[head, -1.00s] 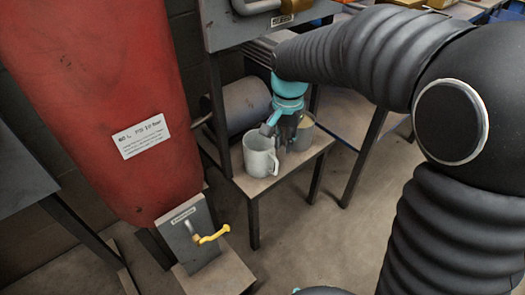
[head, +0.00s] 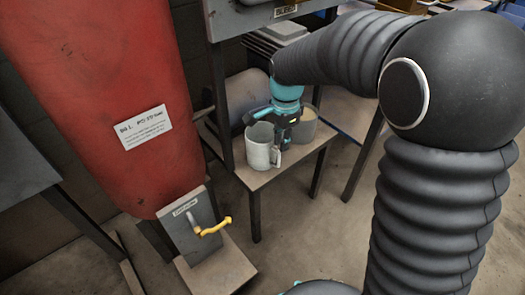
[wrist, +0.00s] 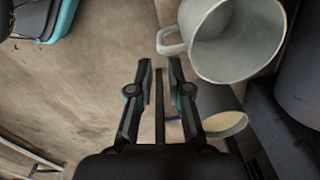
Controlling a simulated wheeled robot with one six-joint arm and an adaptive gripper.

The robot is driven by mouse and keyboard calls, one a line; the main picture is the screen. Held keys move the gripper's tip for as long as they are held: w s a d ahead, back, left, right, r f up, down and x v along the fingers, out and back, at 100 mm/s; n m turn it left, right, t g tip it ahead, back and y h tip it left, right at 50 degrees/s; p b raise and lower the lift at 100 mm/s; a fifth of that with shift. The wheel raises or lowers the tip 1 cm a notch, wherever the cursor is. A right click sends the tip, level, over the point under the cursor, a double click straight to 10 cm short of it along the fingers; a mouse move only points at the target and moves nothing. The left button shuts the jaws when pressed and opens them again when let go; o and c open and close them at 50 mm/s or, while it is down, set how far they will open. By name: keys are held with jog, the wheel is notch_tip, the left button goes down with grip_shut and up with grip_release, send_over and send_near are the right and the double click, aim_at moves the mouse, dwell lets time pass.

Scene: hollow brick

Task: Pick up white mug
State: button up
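The white mug (head: 259,151) stands upright near the front left of a small wooden-topped table. In the wrist view the mug (wrist: 236,45) is at the upper right, open rim facing the camera, with its handle (wrist: 170,41) pointing left. My gripper (head: 279,146) is beside the mug on its right, at the handle side. In the wrist view my gripper's fingertips (wrist: 160,66) are parted with nothing between them, a little below the handle in the picture. Whether a finger touches the mug I cannot tell.
A grey container (head: 305,128) with a yellowish inside stands on the table (head: 262,181) just behind my gripper. A large grey cylinder (head: 247,92) lies behind. A red tank (head: 100,60) and a panel with a yellow crank (head: 214,228) are at the left.

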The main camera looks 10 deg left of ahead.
aim_at(279, 156)
jog(key=shift+a+f, duration=0.15)
jog(key=shift+f, duration=1.45)
jog(key=shift+a+f, duration=0.1)
jog(key=shift+f, duration=1.5)
jog(key=shift+c, duration=0.3)
grip_shut()
